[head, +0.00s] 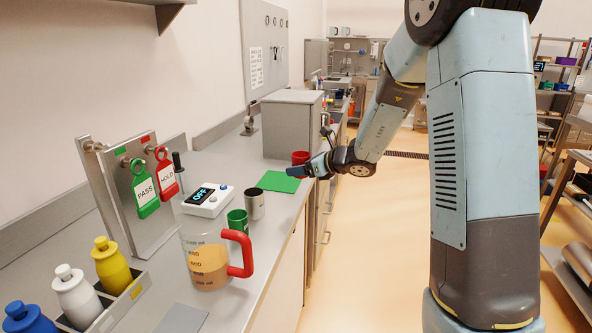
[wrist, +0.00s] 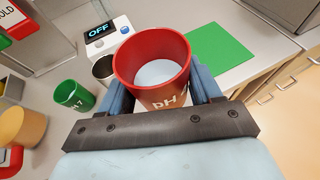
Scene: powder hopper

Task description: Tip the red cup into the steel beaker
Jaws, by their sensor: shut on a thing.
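The red cup (wrist: 152,98) is held between the two blue fingers of my gripper (wrist: 160,90), which is shut on it. In the wrist view its mouth faces the camera, a white fill shows inside, and the letters "pH" are on its wall. In the head view the red cup (head: 300,156) is above the far part of the bench, with my gripper (head: 312,169) at it; the cup's lower part is hidden. The steel beaker (head: 254,205) stands on the bench, nearer than the cup. In the wrist view the beaker (wrist: 102,70) is left of the cup, partly covered.
A green cup (head: 238,221) stands close beside the beaker. A device reading "OFF" (head: 208,201) and a measuring jug (head: 205,262) with a red handle are nearby. A green mat (head: 280,182) lies bare beyond the beaker. A grey cabinet (head: 291,125) stands behind.

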